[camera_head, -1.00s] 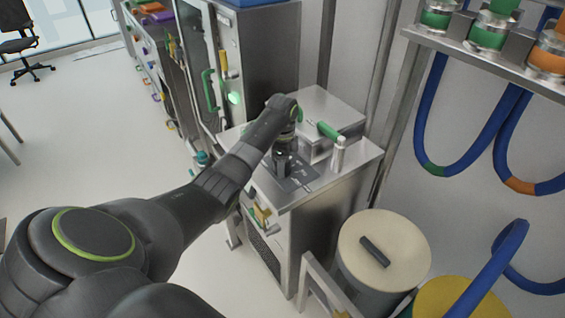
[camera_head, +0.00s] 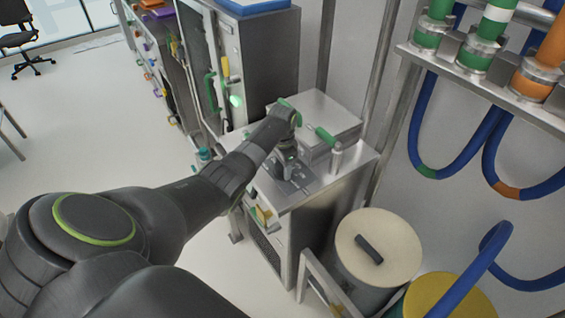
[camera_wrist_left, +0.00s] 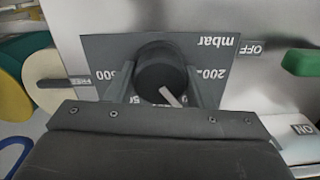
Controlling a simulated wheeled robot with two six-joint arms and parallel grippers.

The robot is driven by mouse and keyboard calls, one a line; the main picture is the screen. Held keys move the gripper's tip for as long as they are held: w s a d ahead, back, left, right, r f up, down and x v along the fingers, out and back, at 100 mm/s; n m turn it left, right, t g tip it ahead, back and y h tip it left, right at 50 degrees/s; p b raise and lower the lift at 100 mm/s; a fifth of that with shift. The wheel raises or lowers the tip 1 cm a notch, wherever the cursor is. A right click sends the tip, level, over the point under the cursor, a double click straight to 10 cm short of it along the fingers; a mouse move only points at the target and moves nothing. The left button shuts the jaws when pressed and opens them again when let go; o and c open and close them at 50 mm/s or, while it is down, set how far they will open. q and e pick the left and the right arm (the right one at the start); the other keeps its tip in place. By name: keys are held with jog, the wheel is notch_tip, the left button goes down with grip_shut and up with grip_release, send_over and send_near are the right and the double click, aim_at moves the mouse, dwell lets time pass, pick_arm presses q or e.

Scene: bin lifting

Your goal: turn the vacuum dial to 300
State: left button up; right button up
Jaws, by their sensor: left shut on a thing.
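The vacuum dial (camera_wrist_left: 158,68) is a round black knob with a white pointer line, on a dark panel (camera_wrist_left: 108,48) marked "mbar". In the left wrist view the lettering is upside down. A 200 mark sits right of the knob; another number at the left is partly hidden by a finger. The pointer slants toward the lower right of that view. My left gripper (camera_wrist_left: 161,88) has one finger on each side of the knob and is shut on it. In the head view my left gripper (camera_head: 287,160) is down at the panel on the metal cabinet. My right gripper is out of view.
A steel box with a green handle (camera_head: 322,135) stands behind the panel on the cabinet (camera_head: 325,200). A lidded drum (camera_head: 385,235) stands in front to the right. Blue hoses (camera_head: 425,125) hang on the right wall. Open floor lies to the left.

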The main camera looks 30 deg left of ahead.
pick_arm(q)
jog(key=shift+n, duration=0.4)
jog(key=o, duration=1)
notch_tip(320, 180, up, 18)
jog(key=shift+f, duration=0.25)
dwell(0.3)
